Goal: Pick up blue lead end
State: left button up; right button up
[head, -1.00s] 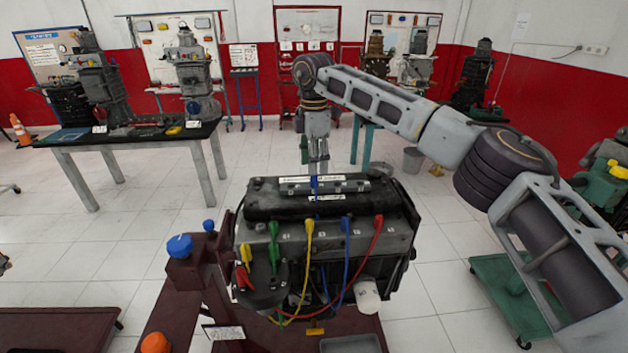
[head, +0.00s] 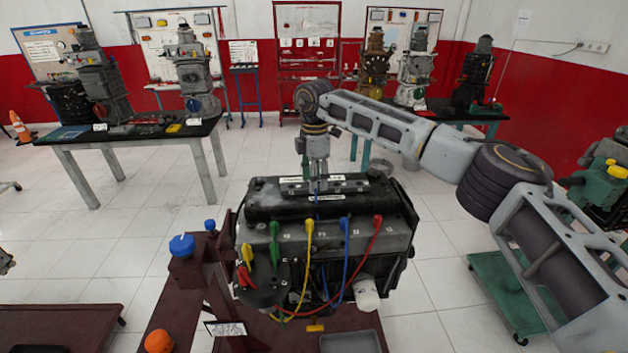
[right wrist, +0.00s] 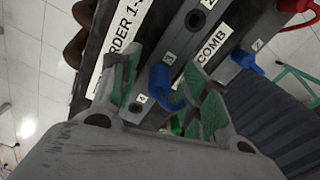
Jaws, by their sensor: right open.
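The blue lead end (right wrist: 163,84) is a small blue boot on the engine's top, between the two green-padded fingers of my right gripper (right wrist: 165,92) in the right wrist view. The fingers are open, one on each side of it. In the head view my right gripper (head: 317,188) points down at the back of the engine (head: 330,240). The blue end is mostly hidden there by the fingers, and only a thin blue lead (head: 317,206) shows below. My left gripper is not in view.
Yellow, green, red and another blue lead (head: 345,224) rise along the engine's front side. The engine stands on a dark red stand (head: 168,310) with a grey tray (head: 350,342) in front. A table (head: 150,138) with engine trainers is at the back left.

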jog(key=shift+c, duration=0.2)
jog(key=c, duration=0.9)
jog(key=shift+r, duration=0.1)
jog(key=shift+r+b, duration=0.9)
jog(key=shift+r, duration=4)
